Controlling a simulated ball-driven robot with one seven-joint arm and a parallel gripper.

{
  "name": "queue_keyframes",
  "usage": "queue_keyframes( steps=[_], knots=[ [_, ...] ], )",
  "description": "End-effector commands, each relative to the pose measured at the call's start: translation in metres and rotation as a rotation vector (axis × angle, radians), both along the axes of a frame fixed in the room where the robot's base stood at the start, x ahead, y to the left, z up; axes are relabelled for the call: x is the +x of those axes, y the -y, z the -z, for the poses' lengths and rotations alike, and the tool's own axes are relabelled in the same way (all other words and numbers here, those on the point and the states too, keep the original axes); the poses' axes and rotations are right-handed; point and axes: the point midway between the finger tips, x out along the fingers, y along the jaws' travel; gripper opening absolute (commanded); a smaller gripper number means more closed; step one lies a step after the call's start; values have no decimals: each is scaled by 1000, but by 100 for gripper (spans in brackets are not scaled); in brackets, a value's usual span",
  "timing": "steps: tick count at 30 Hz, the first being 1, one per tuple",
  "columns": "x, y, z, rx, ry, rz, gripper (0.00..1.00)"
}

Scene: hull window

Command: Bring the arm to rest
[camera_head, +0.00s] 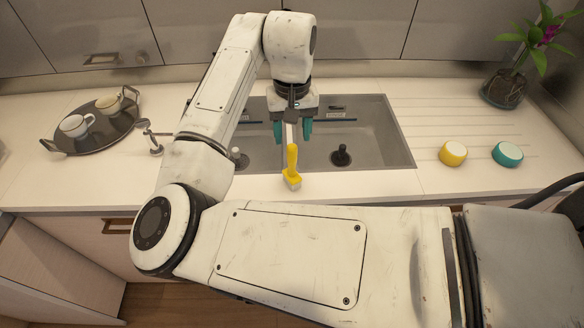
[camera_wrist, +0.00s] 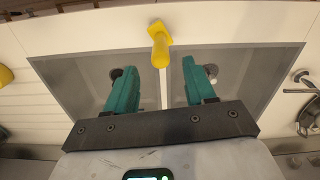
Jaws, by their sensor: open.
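My arm reaches over the double sink (camera_head: 370,135), with its elbow bent at the left. My gripper (camera_head: 292,138) points down above the middle of the sink. Its two teal fingers are apart, and in the wrist view my gripper (camera_wrist: 160,70) is open with nothing held between the fingers. A yellow brush (camera_head: 291,160) is at the front rim of the sink, close in front of the fingers. The brush also shows in the wrist view (camera_wrist: 159,42), beyond the fingertips. I cannot tell whether the brush lies flat or stands tilted.
A dark round tray (camera_head: 92,138) with two cups (camera_head: 75,126) is on the counter at left, near the tap (camera_head: 152,138). A yellow-sided pot (camera_head: 453,153) and a teal-sided pot (camera_head: 507,154) are right of the sink. A potted plant (camera_head: 503,88) stands at the back right.

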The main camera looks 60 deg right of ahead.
Motion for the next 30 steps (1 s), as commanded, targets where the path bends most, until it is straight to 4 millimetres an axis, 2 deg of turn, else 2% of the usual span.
queue_keyframes(
  steps=[13,17,24,30],
  knots=[
    [-1,2,1,-5,-1,2,54],
    [-10,23,4,-86,8,22,54],
    [-31,74,10,-318,50,18,54],
    [-41,92,21,-473,85,-70,54]
  ],
)
